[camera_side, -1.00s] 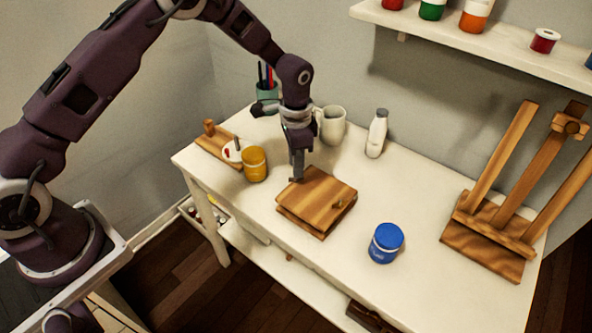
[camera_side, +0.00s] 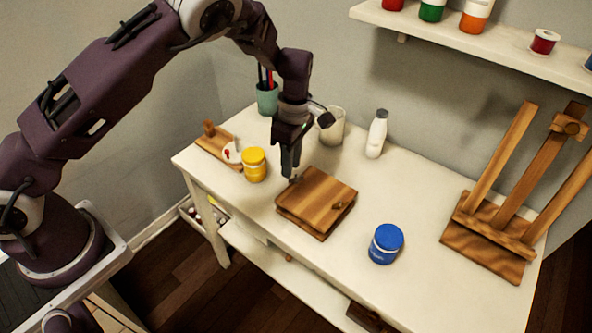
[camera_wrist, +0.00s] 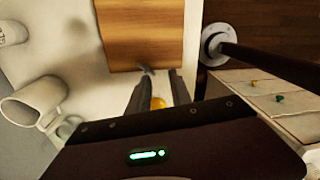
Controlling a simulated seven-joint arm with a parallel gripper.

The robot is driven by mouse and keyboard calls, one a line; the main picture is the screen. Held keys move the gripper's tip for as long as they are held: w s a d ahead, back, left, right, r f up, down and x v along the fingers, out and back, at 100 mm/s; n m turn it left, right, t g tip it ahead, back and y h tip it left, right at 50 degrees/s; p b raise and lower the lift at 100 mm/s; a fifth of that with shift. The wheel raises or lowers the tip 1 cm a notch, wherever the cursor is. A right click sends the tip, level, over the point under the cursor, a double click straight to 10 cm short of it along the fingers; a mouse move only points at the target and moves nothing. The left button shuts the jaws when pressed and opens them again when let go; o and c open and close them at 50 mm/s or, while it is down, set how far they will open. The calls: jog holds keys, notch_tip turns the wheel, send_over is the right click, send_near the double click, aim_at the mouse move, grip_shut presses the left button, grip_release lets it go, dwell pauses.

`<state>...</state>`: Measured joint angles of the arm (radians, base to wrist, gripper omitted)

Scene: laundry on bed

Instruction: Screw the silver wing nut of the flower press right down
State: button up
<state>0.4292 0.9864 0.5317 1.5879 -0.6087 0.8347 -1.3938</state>
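The wooden flower press (camera_side: 322,195) lies flat on the white table, and its board fills the top of the wrist view (camera_wrist: 145,30). The small silver wing nut (camera_wrist: 147,70) is at the board's edge in the wrist view. In the side view it shows at the press's far left corner (camera_side: 294,179). My gripper (camera_side: 289,176) points down at that corner. In the wrist view its fingers (camera_wrist: 160,74) are apart with nothing held between them, and the wing nut is close to the left fingertip. I cannot tell whether they touch.
A brass-coloured nut (camera_side: 337,206) is at the opposite side of the press. A yellow jar (camera_side: 254,165) stands left of my gripper, a white mug (camera_side: 333,128) behind it. A blue jar (camera_side: 386,243) and an easel (camera_side: 490,236) stand right.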

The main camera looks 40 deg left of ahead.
aim_at(296, 179)
jog(key=n, duration=0.2)
jog(key=w+r+n, duration=0.1)
jog(key=n, duration=0.2)
jog(key=w+n+t, duration=0.1)
jog(key=n, duration=0.2)
jog(key=shift+r, duration=0.2)
notch_tip(296, 179, down, 7)
jog(key=shift+r, duration=0.1)
grip_shut()
dwell(0.8)
